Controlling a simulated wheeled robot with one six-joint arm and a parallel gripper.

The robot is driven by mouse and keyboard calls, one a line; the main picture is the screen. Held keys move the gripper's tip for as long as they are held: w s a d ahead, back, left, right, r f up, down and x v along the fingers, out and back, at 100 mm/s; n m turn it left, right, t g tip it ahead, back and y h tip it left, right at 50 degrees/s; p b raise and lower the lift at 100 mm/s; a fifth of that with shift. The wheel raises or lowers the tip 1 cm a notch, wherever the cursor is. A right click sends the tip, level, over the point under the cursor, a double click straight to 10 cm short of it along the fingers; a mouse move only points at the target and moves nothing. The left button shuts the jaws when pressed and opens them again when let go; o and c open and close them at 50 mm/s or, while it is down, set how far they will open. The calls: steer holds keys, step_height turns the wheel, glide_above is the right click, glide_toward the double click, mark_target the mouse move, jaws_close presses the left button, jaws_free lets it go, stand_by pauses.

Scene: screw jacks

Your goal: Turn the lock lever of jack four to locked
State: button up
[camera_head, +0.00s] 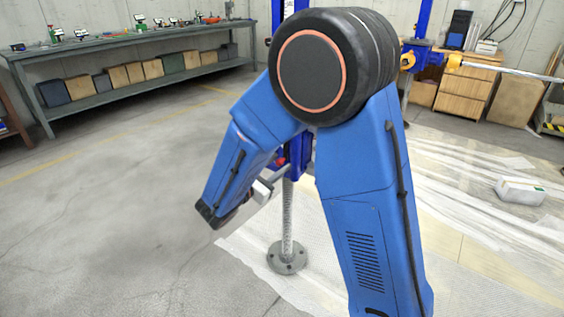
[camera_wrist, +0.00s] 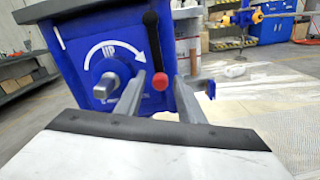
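A blue jack body (camera_wrist: 105,60) fills the left and middle of the wrist view. Its face carries a white curved arrow marked UP and a grey stub shaft (camera_wrist: 107,85). A lock lever, a dark arm (camera_wrist: 152,40) with a red ball knob (camera_wrist: 160,81), hangs down at the face's right side. My gripper (camera_wrist: 161,92) is open, with one grey finger on each side of the knob; contact cannot be told. In the head view the jack (camera_head: 300,160) stands on a threaded post, mostly hidden by my arm. No jack number is legible.
The post's round floor flange (camera_head: 287,258) rests at the edge of translucent sheeting (camera_head: 465,200). A long workbench (camera_head: 130,45) with small tools and boxes stands back left. A wooden drawer cabinet (camera_head: 465,88) and a white box (camera_head: 520,190) are at right. The left floor is clear.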

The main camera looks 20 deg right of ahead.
steer(key=shift+x, duration=1.3)
jaws_close()
